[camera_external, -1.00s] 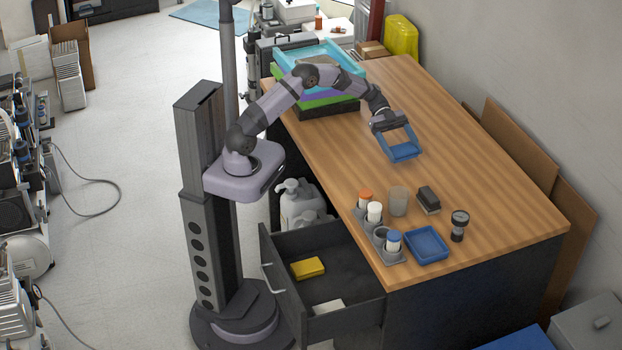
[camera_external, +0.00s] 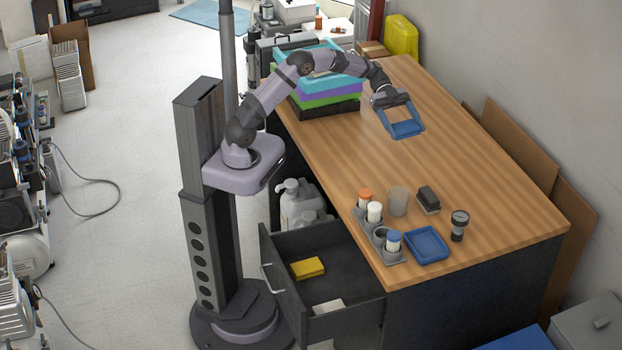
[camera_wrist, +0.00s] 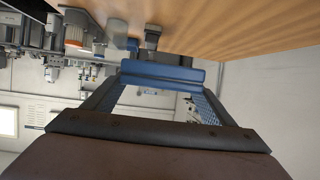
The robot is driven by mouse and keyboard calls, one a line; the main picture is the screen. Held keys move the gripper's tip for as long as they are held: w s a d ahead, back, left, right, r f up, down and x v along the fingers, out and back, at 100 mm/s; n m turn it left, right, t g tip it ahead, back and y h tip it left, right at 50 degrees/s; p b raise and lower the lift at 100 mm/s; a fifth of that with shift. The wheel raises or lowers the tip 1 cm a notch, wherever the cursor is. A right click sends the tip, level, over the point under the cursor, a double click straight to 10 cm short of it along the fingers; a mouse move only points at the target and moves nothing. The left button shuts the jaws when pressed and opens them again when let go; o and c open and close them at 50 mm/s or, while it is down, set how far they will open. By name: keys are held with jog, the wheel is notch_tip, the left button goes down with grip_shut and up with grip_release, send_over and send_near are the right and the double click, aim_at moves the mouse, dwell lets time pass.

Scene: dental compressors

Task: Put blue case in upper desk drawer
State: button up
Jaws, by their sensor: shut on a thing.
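The blue case (camera_external: 409,130) is held between the fingertips of my gripper (camera_external: 406,127), above the far half of the wooden desk. In the wrist view the blue case (camera_wrist: 162,74) spans the gap between the two fingers, clear of the desktop. The upper desk drawer (camera_external: 335,277) at the desk's near left is pulled open. It holds a yellow block (camera_external: 307,268) and a pale item (camera_external: 328,306), with bare floor between and around them. My gripper is well away from the drawer.
On the desk (camera_external: 480,150) near the drawer stand a grey holder with bottles (camera_external: 380,238), a cup (camera_external: 398,201), a dark block (camera_external: 428,199), a blue tray (camera_external: 427,246) and a dark upright item (camera_external: 459,225). Stacked trays (camera_external: 325,88) stand at the back left. The desk's middle is clear.

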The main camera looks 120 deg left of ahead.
aim_at(405, 126)
notch_tip(405, 126, up, 8)
jog(key=p, duration=0.7)
jog(key=shift+r, duration=0.15)
